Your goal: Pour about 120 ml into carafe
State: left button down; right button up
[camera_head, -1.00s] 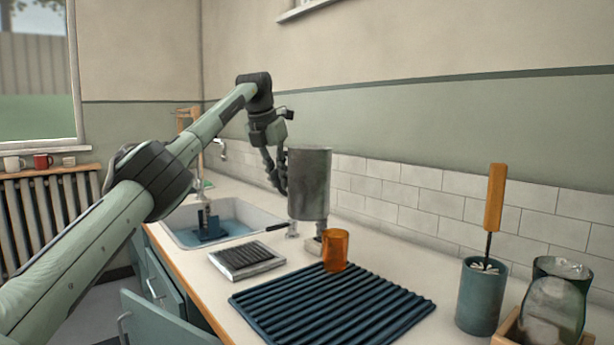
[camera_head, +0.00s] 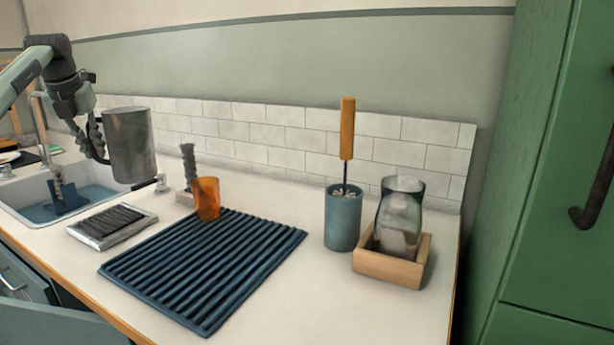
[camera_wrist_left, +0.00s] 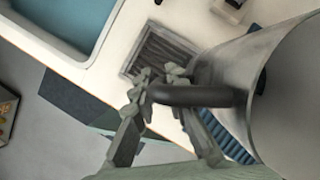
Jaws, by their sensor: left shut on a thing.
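A grey metal jug (camera_head: 132,145) hangs upright above the counter, right of the sink. My left gripper (camera_head: 97,142) is shut on its handle; the wrist view shows the fingers (camera_wrist_left: 155,92) around the dark handle (camera_wrist_left: 200,95) and the jug's side (camera_wrist_left: 290,85). The jug's contents are hidden. A glass carafe (camera_head: 400,212) with a narrowed neck stands upright in a wooden box (camera_head: 390,267) at the right end of the counter, well apart from the jug. Its lower part looks paler; I cannot tell whether that is liquid. My right gripper is out of view.
A blue ribbed mat (camera_head: 205,270) covers the middle counter, with an orange cup (camera_head: 207,198) at its back edge. A teal pot (camera_head: 342,220) holding an orange-handled tool stands just left of the carafe. A metal-framed tray (camera_head: 112,224) lies near the sink (camera_head: 20,195).

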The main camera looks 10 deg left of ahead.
aim_at(398, 226)
jog(key=j+z, duration=0.25)
jog(key=z, duration=0.2)
jog(key=k+j+z, duration=0.1)
jog(key=j+z, duration=0.15)
jog(key=z, duration=0.15)
jog(key=k+j+z, duration=0.1)
jog(key=j+z, duration=0.15)
jog(key=z, duration=0.2)
jog(key=k+j+z, duration=0.15)
jog(key=z, duration=0.25)
